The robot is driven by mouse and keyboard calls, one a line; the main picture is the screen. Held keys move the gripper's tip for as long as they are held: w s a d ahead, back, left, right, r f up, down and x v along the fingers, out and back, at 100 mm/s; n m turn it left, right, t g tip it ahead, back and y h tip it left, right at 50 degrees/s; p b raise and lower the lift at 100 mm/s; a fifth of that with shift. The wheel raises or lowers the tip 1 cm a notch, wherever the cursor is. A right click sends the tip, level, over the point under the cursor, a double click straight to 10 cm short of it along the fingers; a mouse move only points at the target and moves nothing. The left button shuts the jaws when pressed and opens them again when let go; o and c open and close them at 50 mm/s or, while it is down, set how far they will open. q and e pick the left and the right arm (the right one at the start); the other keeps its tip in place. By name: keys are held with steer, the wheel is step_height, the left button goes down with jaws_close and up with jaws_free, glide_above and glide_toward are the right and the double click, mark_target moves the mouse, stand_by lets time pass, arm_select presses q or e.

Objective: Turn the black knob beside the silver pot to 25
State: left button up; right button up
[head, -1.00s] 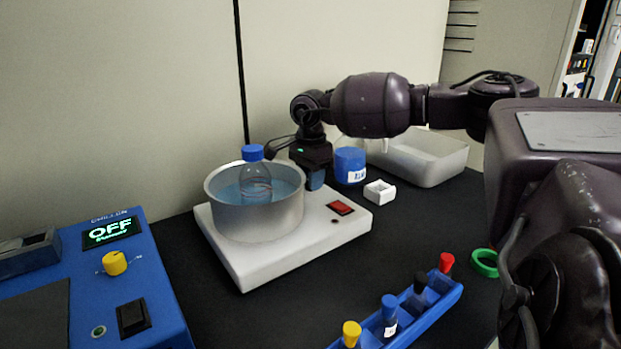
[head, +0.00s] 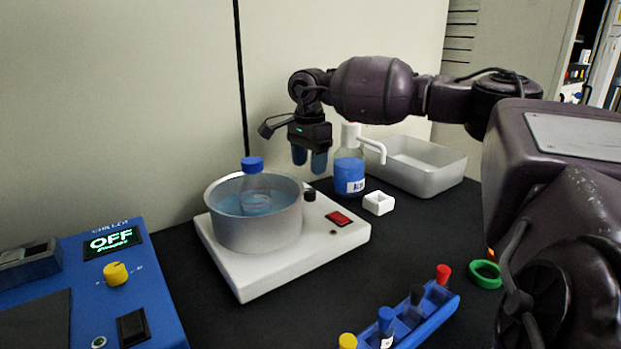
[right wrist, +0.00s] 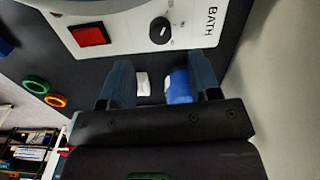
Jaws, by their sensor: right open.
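The silver pot (head: 258,230) holds water and a blue-capped bottle (head: 254,188). It stands on a white base (head: 330,243). The black knob (head: 309,195) is on the base, right of the pot. In the right wrist view, the knob (right wrist: 162,31) has a white pointer mark and small dial marks around it; the numbers are too small to read. The word BATH is printed beside it. My right gripper (head: 309,163) is open and empty, pointing down above the knob and apart from it. Its two fingers (right wrist: 161,68) also show in the right wrist view. My left gripper is not in view.
A red switch (head: 340,218) is on the base near the knob. A blue-labelled bottle (head: 349,172), a small white holder (head: 378,204) and a grey tray (head: 440,172) stand to the right. A blue device (head: 150,290) reading OFF is at left; a blue rack (head: 432,305) is in front.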

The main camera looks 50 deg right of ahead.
mark_target(309, 191)
steer(key=shift+r, duration=1.85)
steer(key=shift+r, duration=0.1)
